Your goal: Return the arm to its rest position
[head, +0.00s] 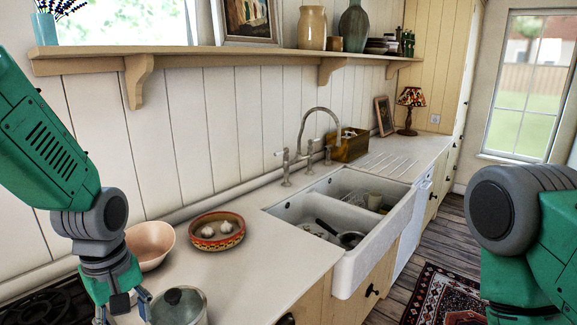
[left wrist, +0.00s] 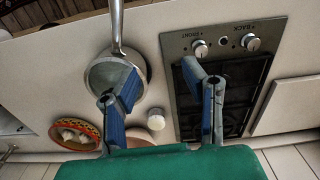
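One finger overlaps a long-handled pan (left wrist: 118,72) in that view; the other overlaps the hob. My right arm shows at the right edge of the head view, but its gripper is out of frame.
A pink bowl (head: 150,242) and a patterned red dish (head: 217,232) holding garlic stand near the left arm. The hob (left wrist: 236,88) is beside the pan. A double sink (head: 350,270) lies further right. A shelf (head: 220,56) runs above the counter. Bare counter (head: 255,285) lies before the sink.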

